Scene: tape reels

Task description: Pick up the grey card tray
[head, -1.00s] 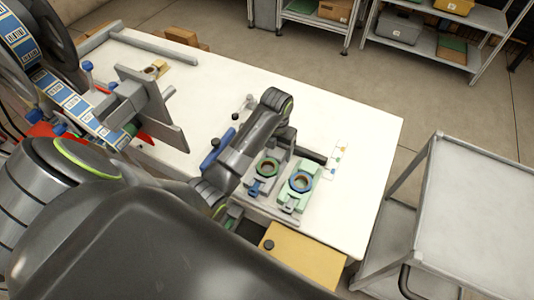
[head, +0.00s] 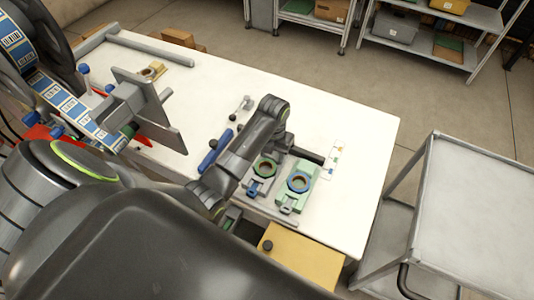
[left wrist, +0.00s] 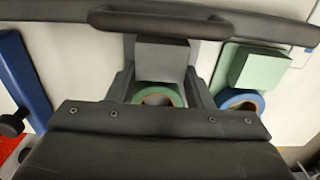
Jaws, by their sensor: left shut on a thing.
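The grey card tray (head: 262,180), with a green ring (head: 265,168) in it, is on the white table beside a pale green tray (head: 284,202) with a blue ring (head: 299,181). My left gripper (head: 278,150) is at the far end of the grey tray, shut on it; its fingertips are largely hidden by my wrist. In the left wrist view the grey tray (left wrist: 162,56) shows beyond my dark gripper body, which covers its near part and part of the green ring (left wrist: 157,97). I cannot tell whether the tray is clear of the table. My right gripper is out of view.
A blue-handled tool (head: 214,150) lies left of the trays. A large reel with blue-labelled tape (head: 62,97) stands at the left. A yellow board (head: 303,258) is at the near edge. A grey cart (head: 475,205) stands right of the table.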

